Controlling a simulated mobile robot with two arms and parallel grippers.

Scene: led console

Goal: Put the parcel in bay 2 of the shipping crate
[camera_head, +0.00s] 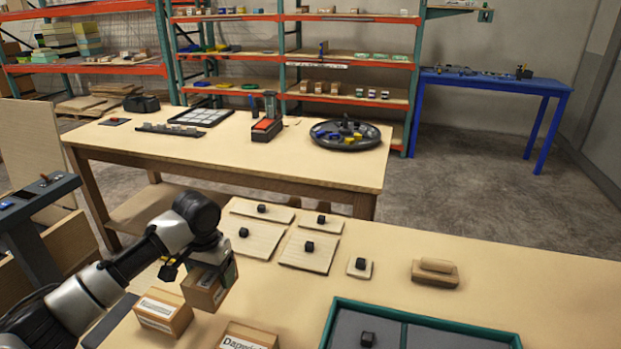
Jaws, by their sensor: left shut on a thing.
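My left gripper (187,270) is shut on a brown cardboard parcel (200,292) with a white label, held above the near table at the left. The fingers partly cover the parcel, and a dark greenish face shows on its right. The shipping crate (437,320) has a teal rim and stands at the bottom right, cut off by the frame edge. A divider splits its visible part into two grey-floored bays. The left bay holds a small black block (367,339); the visible part of the right bay is empty. Bay numbers are not visible. My right gripper is out of view.
Two other labelled cardboard boxes (162,312) (250,337) stand below the held parcel. Several flat wooden lids with black knobs (310,250) lie at the table's back. A wooden block with a handle (435,274) lies behind the crate. The table's right side is clear.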

